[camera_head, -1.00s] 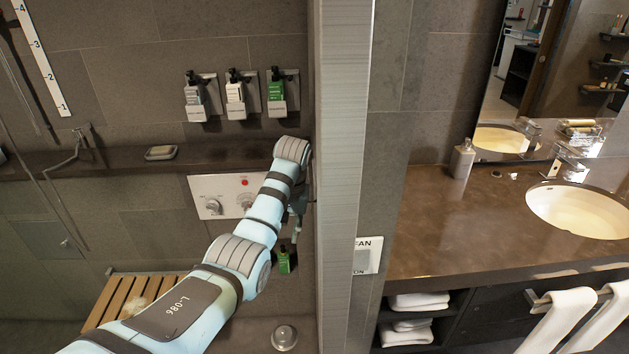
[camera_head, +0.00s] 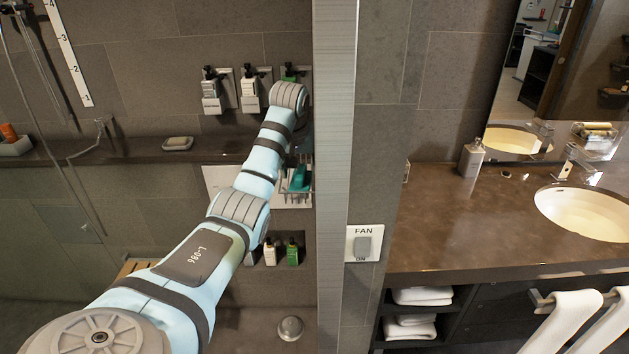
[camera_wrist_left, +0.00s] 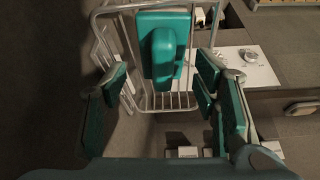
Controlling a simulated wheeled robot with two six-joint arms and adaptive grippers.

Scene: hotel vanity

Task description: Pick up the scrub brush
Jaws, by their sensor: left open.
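The scrub brush (camera_wrist_left: 163,52) is teal with a raised handle. It sits in a wire basket (camera_wrist_left: 176,103) in the left wrist view. In the head view, a teal shape that looks like the brush (camera_head: 301,178) shows at the wire basket (camera_head: 292,199), just below my left wrist. My left gripper's fingers are mostly hidden there by the wrist. My right gripper is in neither view.
Wall dispensers (camera_head: 213,92) hang above the ledge (camera_head: 120,153), which carries a soap dish (camera_head: 177,143). A grey partition edge (camera_head: 335,180) stands close to the right of my left wrist. Small bottles (camera_head: 292,252) stand in a niche below. The vanity counter (camera_head: 440,225) lies right.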

